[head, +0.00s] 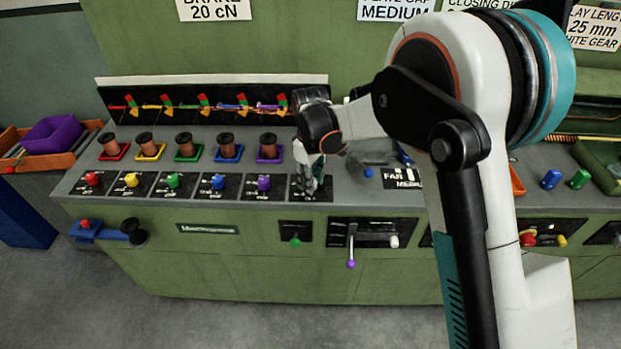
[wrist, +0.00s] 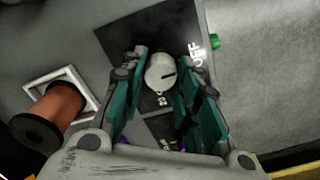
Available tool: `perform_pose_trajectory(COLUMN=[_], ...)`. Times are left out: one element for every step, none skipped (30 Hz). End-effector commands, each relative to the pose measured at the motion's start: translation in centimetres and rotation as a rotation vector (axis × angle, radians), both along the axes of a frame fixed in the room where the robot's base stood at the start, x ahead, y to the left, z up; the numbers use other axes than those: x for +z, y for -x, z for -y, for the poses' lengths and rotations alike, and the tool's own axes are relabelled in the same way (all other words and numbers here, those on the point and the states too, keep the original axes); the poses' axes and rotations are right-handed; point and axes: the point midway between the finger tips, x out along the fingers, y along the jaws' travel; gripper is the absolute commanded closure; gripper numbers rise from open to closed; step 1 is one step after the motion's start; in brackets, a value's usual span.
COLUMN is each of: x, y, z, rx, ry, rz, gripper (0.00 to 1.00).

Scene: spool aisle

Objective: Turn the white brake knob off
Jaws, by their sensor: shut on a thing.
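The white brake knob (wrist: 158,73) sits on a black plate (wrist: 126,37) in the wrist view, between the two teal finger pads of my gripper (wrist: 164,62). My gripper is shut on the knob. The knob's dark pointer line runs from its middle to the right, roughly toward the OFF label (wrist: 198,60). Another label (wrist: 162,100) lies below the knob and is too small to read surely. In the head view my gripper (head: 314,184) reaches down to the right end of the knob row and hides the white knob.
A brown spool (wrist: 55,112) in a white square holder stands left of my gripper. A purple knob (head: 264,183) is the nearest coloured knob in the row. A lever with a purple tip (head: 351,264) hangs on the front panel. The floor in front is clear.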

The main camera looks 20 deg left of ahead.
Motion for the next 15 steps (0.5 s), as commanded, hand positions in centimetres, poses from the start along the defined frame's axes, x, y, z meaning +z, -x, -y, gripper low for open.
perform_pose_trajectory(x=[0.02, 0.02, 0.02, 0.02, 0.02, 0.02, 0.02, 0.02, 0.01, 0.01, 0.01, 0.01, 0.01, 0.01, 0.02], y=[-0.04, -0.04, -0.04, -0.04, -0.04, -0.04, -0.04, -0.03, -0.03, -0.03, -0.03, -0.01, -0.01, -0.01, -0.01], z=[-0.03, -0.03, -0.03, -0.03, -0.03, -0.02, -0.02, -0.02, -0.01, -0.01, -0.01, -0.01, -0.01, -0.01, 0.0], rx=[0.0, 0.0, 0.0, 0.0, 0.0, 0.0, 0.0, 0.0, -0.001, -0.001, -0.001, -0.001, -0.001, -0.001, -0.001], ry=[-0.001, -0.001, -0.001, -0.001, -0.001, -0.001, -0.001, -0.001, -0.001, 0.0, 0.0, 0.0, 0.0, 0.0, 0.0], rz=[0.001, 0.001, 0.001, 0.001, 0.001, 0.001, 0.001, 0.001, 0.0, 0.0, 0.0, 0.0, 0.0, 0.0, 0.0], gripper=[0.95, 0.95, 0.95, 0.66, 0.6, 0.51, 0.51, 0.51, 0.51, 0.51, 0.51, 0.51, 0.51, 0.51, 0.51])
